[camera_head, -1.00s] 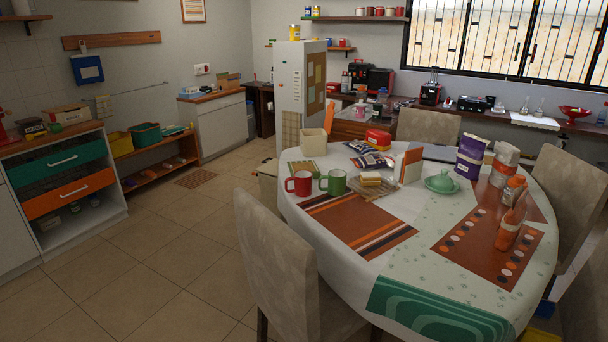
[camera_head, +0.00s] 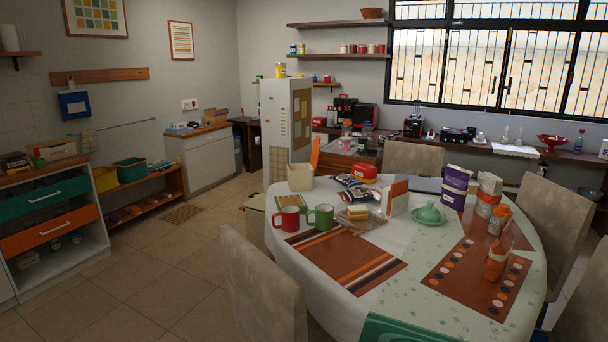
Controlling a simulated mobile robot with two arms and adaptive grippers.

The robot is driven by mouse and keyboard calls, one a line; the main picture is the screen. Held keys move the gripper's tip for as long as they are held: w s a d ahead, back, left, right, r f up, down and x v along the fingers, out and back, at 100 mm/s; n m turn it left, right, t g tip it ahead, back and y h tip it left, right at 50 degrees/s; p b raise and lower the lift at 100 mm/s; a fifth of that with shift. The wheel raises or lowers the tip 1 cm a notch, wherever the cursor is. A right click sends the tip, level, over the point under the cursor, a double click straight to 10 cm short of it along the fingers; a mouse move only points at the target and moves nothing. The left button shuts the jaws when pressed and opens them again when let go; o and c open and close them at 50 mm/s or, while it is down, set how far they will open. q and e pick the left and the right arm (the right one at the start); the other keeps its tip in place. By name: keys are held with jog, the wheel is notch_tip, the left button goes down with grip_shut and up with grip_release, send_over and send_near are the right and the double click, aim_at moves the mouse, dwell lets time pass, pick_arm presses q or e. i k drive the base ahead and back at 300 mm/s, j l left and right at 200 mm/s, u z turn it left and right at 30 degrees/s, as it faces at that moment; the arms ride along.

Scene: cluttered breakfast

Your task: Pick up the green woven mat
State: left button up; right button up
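A green mat (camera_head: 398,332) with paler curved bands lies on the near edge of the oval table and is cut off by the bottom of the picture. I cannot make out its weave. The table's white and pale green cloth (camera_head: 340,303) shows beside it. A smaller green and cream flat item (camera_head: 294,200) lies at the far left of the table, behind the mugs; I cannot tell what it is. Neither of my grippers is in view.
Chairs stand around, one at the near left (camera_head: 262,285). The tiled floor (camera_head: 165,270) at left is clear.

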aim_at(298, 200)
jog(key=i+j+u, duration=0.55)
jog(key=u, duration=0.3)
jog(key=i+j+u, duration=0.2)
jog(key=i+u, duration=0.15)
jog(key=i, duration=0.25)
jog(key=i+u, duration=0.35)
jog(key=i, duration=0.3)
jog(key=i+l+z, duration=0.1)
jog(key=i+z, duration=0.2)
jog(key=i, duration=0.2)
jog(key=i+z, duration=0.25)
jog(key=i, duration=0.2)
jog(key=i+j+z, duration=0.15)
jog(key=i+z, duration=0.15)
jog(key=i, duration=0.15)
jog(key=i+j+z, duration=0.25)
jog(key=i, duration=0.2)
